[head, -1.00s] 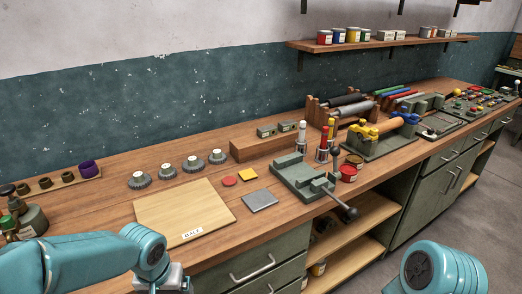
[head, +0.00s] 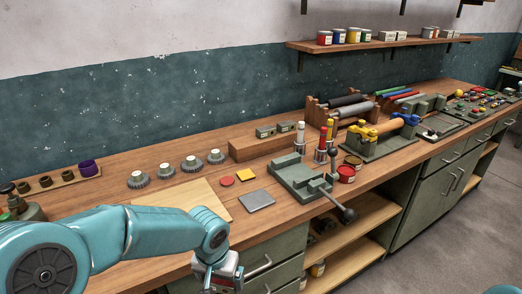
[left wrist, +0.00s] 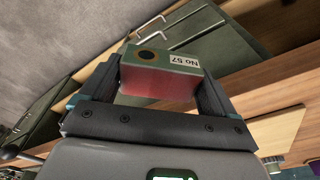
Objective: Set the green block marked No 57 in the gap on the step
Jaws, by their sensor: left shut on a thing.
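The block marked No 57 (left wrist: 160,62) sits between the fingers of my left gripper (left wrist: 158,78) in the left wrist view. It has a green face with a dark round spot and a white label, and a reddish face towards the camera. In the head view my left gripper (head: 220,283) is low in front of the bench edge, partly cut off by the frame. The wooden step (head: 243,148) stands at the back of the bench. It bears a left green block (head: 265,131) and a right green block (head: 286,126), with a small space between them. My right gripper is not in view.
A green vise-like fixture (head: 297,178) stands in front of the step. Red and yellow-topped tubes (head: 321,148) stand right of it. A grey plate (head: 257,201), a yellow square (head: 246,175) and several gears (head: 191,163) lie to the left. A pale board (head: 170,194) is partly behind my arm.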

